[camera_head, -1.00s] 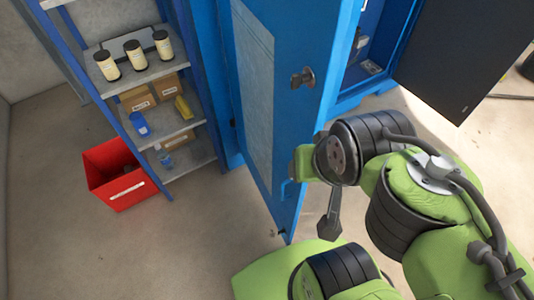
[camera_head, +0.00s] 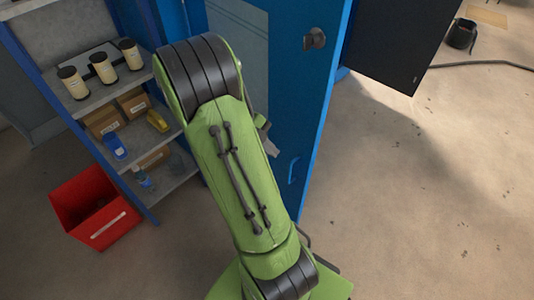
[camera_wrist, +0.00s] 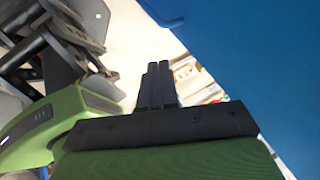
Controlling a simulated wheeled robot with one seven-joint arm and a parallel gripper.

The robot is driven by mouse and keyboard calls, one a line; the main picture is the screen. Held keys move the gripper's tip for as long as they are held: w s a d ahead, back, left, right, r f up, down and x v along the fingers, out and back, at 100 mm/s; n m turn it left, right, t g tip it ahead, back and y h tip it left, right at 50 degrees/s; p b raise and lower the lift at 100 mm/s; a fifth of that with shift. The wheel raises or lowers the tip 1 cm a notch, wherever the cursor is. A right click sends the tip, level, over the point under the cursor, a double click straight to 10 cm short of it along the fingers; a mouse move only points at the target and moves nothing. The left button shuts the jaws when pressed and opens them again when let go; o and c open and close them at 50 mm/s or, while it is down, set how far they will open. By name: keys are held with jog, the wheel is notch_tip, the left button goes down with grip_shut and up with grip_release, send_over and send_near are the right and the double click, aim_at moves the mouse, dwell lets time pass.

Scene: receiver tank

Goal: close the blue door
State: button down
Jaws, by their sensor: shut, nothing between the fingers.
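The blue door (camera_head: 301,95) stands ajar in the head view, with a dark round knob (camera_head: 315,38) near its top right and a pale sheet on its face. My green arm covers part of it. My gripper (camera_head: 271,147) is mostly hidden behind the arm, with a grey finger showing in front of the door's face. In the wrist view my gripper (camera_wrist: 158,70) has its fingers shut together and empty. A large blue surface (camera_wrist: 250,50), which looks like the door, lies close to the right of the fingers. Contact cannot be told.
A blue-framed shelf (camera_head: 165,182) with jars, boxes and bottles stands left of the door. A red bin (camera_head: 95,207) sits on the floor beside it. A dark panel (camera_head: 405,40) hangs out at the upper right, with a cable beyond.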

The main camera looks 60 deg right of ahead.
jog(key=b, duration=0.2)
send_near(305, 164)
notch_tip(305, 164, down, 4)
jog(key=s+a, duration=0.1)
jog(key=a, duration=0.1)
jog(key=shift+s+d+r, duration=0.1)
jog(key=shift+s+d, duration=0.15)
jog(key=shift+d, duration=0.35)
jog(key=shift+s+d, duration=0.2)
jog(key=shift+d, duration=0.35)
jog(key=shift+s+d+r, duration=0.1)
jog(key=shift+s+d, duration=0.15)
jog(key=shift+d, duration=0.35)
